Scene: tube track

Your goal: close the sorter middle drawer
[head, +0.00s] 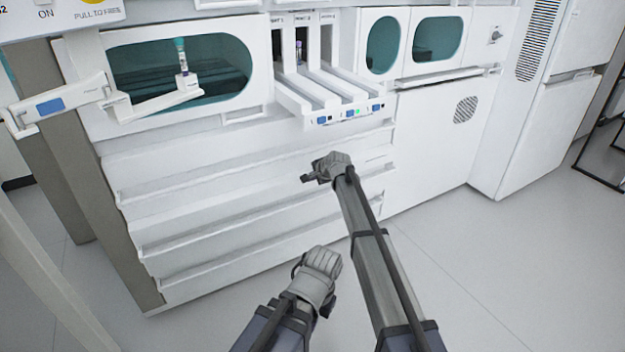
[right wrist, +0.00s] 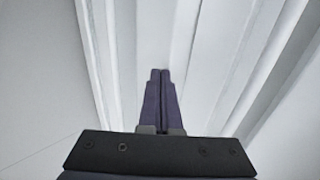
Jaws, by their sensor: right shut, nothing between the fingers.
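Three narrow drawers stick out side by side from the white machine at upper centre in the head view. The middle drawer (head: 340,92) has a blue label and a small green light on its front; its neighbours also have blue labels. All three look about equally far out. My right gripper (head: 309,178) is below and in front of them, apart from them, near the ridged lower cabinet. In the right wrist view its fingers (right wrist: 160,75) are shut and empty. My left gripper (head: 318,272) is lower, over the floor; its fingers are not clear.
The lower cabinet front (head: 225,195) has long protruding ledges, which also show in the right wrist view (right wrist: 195,60). A white arm-like fixture (head: 165,100) juts out at the left, with a tube on it. Open floor (head: 480,280) lies to the right.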

